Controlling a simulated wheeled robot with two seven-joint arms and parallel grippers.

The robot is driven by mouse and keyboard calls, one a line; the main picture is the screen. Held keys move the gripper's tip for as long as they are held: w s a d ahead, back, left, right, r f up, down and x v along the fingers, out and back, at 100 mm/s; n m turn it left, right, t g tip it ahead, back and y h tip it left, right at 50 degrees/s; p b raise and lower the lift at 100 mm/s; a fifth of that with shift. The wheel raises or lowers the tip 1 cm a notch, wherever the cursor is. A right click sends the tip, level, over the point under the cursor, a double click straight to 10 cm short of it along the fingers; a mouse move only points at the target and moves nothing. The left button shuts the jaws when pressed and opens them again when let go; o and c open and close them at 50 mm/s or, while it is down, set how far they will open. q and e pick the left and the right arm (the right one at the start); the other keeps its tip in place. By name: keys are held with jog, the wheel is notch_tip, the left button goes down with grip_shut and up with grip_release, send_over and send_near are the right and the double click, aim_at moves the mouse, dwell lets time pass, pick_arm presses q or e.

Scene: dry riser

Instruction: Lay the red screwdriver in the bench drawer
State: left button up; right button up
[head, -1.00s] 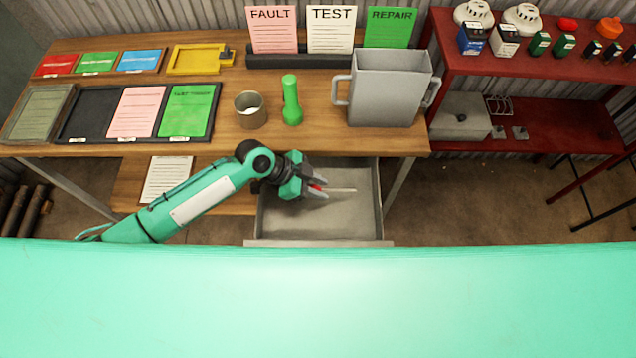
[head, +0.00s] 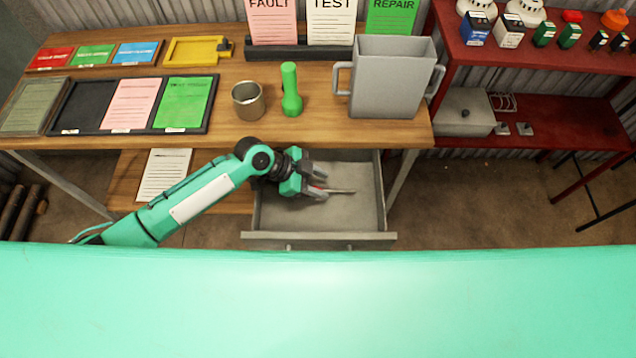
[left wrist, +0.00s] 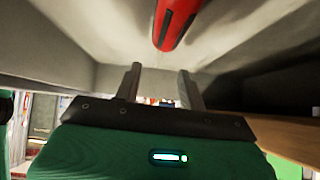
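The bench drawer (head: 350,217) is pulled out below the wooden bench. The red screwdriver (head: 342,191) is inside its outline, its metal shaft pointing right and its red handle mostly hidden by my left gripper (head: 316,186). In the left wrist view, the red handle (left wrist: 175,22) shows beyond the fingertips of my left gripper (left wrist: 159,80). The two fingers stand apart with a clear gap, and nothing shows clamped between them. Whether the screwdriver fully touches the drawer floor is hard to tell. My right gripper is not in view.
On the bench (head: 320,124) stand a metal cup (head: 248,102), a green torch (head: 290,90) and a grey two-handled container (head: 388,80). Card trays (head: 135,105) lie at left. A red shelf unit (head: 560,115) stands at right. The drawer's right part is free.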

pick_arm(q)
jog(key=shift+o, duration=0.8)
jog(key=s+f, duration=0.2)
jog(key=f, duration=0.1)
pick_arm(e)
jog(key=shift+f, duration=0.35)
pick_arm(q)
jog(key=shift+w+a+r, duration=0.2)
jog(key=shift+a+r, duration=0.15)
jog(key=shift+a, duration=0.05)
jog(key=v, duration=0.2)
jog(key=w+b+v, duration=0.1)
jog(key=v, duration=0.2)
jog(key=shift+w+r, duration=0.15)
jog(key=shift+r, duration=0.05)
jog(key=d+r+b+v, duration=0.1)
jog(key=v, duration=0.8)
jog(key=shift+r, duration=0.45)
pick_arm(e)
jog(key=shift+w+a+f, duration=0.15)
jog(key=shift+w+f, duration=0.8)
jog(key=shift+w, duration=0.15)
pick_arm(q)
jog(key=shift+w, duration=0.1)
